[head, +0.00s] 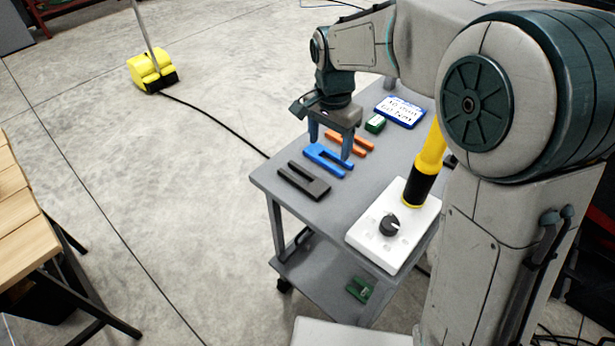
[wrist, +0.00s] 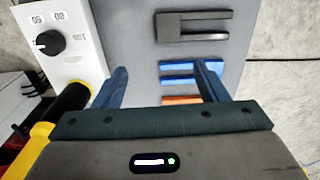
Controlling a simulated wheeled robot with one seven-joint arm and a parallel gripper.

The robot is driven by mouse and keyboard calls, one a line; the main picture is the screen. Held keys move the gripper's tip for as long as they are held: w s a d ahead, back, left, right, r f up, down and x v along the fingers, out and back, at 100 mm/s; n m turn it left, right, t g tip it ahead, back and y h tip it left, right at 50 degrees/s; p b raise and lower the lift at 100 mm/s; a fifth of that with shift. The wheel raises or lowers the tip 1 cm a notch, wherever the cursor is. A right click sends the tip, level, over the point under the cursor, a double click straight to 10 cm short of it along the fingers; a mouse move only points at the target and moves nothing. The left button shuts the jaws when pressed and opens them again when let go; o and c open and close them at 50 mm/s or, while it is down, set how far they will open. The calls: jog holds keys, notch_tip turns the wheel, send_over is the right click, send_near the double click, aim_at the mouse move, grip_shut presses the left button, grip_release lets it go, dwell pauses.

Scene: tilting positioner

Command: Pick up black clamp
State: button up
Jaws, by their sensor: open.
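The black clamp (head: 303,182) is a flat forked piece lying on the grey cart top near its front left corner. In the wrist view the black clamp (wrist: 192,27) lies beyond my fingertips, with its prongs pointing right. My gripper (head: 330,148) is open and empty, above the blue clamp (head: 328,160) beside the black one. In the wrist view my gripper (wrist: 162,78) has its fingers spread, and the blue clamp (wrist: 185,67) shows between them. The black clamp is fully visible and apart from the fingers.
An orange clamp (head: 350,143) lies behind the blue one. A white control box (head: 393,228) with a black knob and a yellow-and-black post stands at the cart's right. A green box (head: 375,123) and a blue-white sign (head: 401,111) lie at the back. A wooden table (head: 20,205) is at left.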

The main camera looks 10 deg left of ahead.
jog(key=a, duration=0.1)
send_over(317, 187)
jog(key=f, duration=0.9)
jog(key=shift+w+d, duration=0.2)
jog(key=shift+d, duration=0.2)
jog(key=shift+s+a+f+p, duration=0.2)
jog(key=shift+f+p, duration=0.15)
jog(key=shift+f, duration=1.05)
jog(key=shift+s+a+f+p, duration=0.15)
jog(key=shift+f+p, duration=0.2)
jog(key=shift+f, duration=1)
jog(key=shift+w, duration=0.15)
grip_shut()
jog(key=shift+r, duration=0.1)
